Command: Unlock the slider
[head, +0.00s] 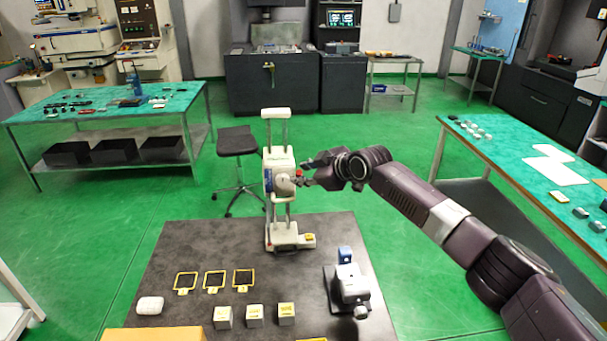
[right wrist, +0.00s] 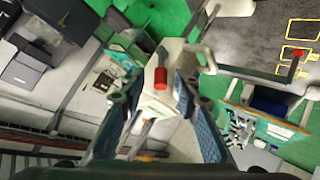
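A pale column stand (head: 277,230) stands upright on the dark tabletop, with a slider (head: 277,160) partway up its posts. The slider has a round pale knob (head: 285,183) and a small red part (head: 299,173) on its right side. My right gripper (head: 308,172) is level with the slider, close to its right side. In the right wrist view my right gripper (right wrist: 160,105) is open, and a red-tipped lever (right wrist: 161,77) shows between its fingers. Whether the fingers touch the lever cannot be told. A second red-ended lever (right wrist: 297,54) shows at the right. My left gripper is not in view.
The dark table (head: 190,250) carries yellow frames (head: 215,280), several grey blocks (head: 254,316), a white lump (head: 150,306) and a grey-blue device (head: 351,284). A stool (head: 237,142) stands behind it. Green-topped benches stand left (head: 100,112) and right (head: 500,150).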

